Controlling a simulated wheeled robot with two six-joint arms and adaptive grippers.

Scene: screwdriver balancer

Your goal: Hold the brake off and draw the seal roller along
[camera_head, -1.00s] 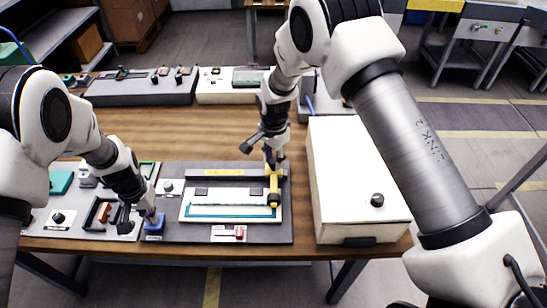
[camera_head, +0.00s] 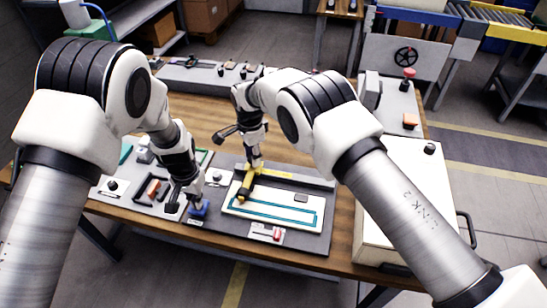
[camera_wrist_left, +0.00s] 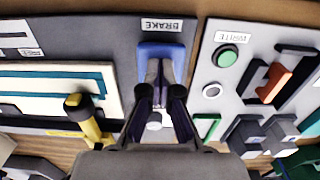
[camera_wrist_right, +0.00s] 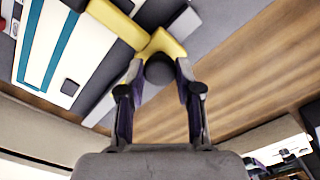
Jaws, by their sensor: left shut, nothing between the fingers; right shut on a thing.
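The blue brake pad (camera_head: 199,209) is on the dark panel, labelled BRAKE in the left wrist view (camera_wrist_left: 160,48). My left gripper (camera_head: 184,200) is shut and empty, its fingertips against or just above the pad. How far the pad is pressed cannot be told. The yellow seal roller (camera_head: 246,184), with a black end, lies across the left end of the white plate (camera_head: 232,208) with its teal strip (camera_head: 275,212). It also shows in the left wrist view (camera_wrist_left: 92,126). My right gripper (camera_wrist_right: 158,82) is shut on the roller's dark knob (camera_wrist_right: 160,70).
A dark rail (camera_head: 300,178) runs behind the plate. A red switch (camera_head: 277,233) sits in front of it. Left of the brake is a panel with a green button (camera_wrist_left: 228,55) and an orange handle (camera_wrist_left: 273,82). A large white box (camera_head: 400,165) stands at the right.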

